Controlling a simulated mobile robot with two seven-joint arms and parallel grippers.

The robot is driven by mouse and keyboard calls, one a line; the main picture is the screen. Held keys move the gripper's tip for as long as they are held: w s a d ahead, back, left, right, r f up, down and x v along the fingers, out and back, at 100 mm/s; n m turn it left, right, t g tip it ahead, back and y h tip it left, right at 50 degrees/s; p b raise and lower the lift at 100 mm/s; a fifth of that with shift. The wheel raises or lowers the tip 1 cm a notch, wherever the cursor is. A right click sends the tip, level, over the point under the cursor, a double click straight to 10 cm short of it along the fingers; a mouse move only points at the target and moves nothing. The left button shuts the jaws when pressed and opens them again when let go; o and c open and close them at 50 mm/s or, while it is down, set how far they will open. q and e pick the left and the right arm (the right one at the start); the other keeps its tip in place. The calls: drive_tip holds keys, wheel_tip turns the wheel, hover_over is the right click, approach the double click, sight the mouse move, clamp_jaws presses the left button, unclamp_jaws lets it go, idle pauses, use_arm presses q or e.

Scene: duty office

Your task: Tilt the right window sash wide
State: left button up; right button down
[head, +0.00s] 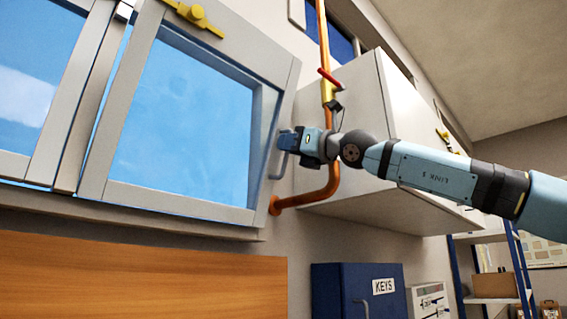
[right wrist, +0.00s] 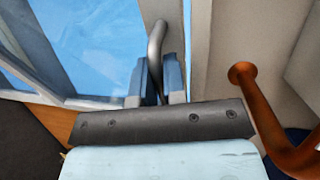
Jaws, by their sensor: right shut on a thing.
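The right window sash (head: 160,198) has a light grey frame around a blue pane and fills the upper left of the head view. It leans out of line with the frame beside it, with a narrow wedge of gap along its left side. A grey bar handle (head: 277,164) is on its right stile. My right gripper (head: 287,140) is shut on this handle. In the right wrist view the handle (right wrist: 155,45) runs between the two blue fingers (right wrist: 156,82). A yellow catch (head: 195,15) sits on the sash's top rail. My left gripper is not in view.
An orange pipe (head: 325,185) with a red-handled valve runs close to the right of my gripper; it also shows in the right wrist view (right wrist: 262,110). A white wall cabinet (head: 350,105) is behind my arm. A blue key cabinet (head: 340,290) hangs below.

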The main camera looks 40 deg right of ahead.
use_arm(q)
drive_tip(key=b, duration=0.1)
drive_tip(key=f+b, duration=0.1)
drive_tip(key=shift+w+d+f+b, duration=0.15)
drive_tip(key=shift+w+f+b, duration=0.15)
drive_tip(key=shift+b, duration=0.1)
use_arm(e)
drive_tip(key=shift+s+f+t+y, duration=0.3)
drive_tip(key=shift+s+f, duration=0.25)
drive_tip(key=shift+s, duration=0.05)
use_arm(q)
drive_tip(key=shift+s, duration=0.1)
use_arm(e)
drive_tip(key=c, duration=1.2)
unclamp_jaws()
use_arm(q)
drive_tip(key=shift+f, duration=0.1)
use_arm(e)
drive_tip(key=shift+s+d, duration=0.1)
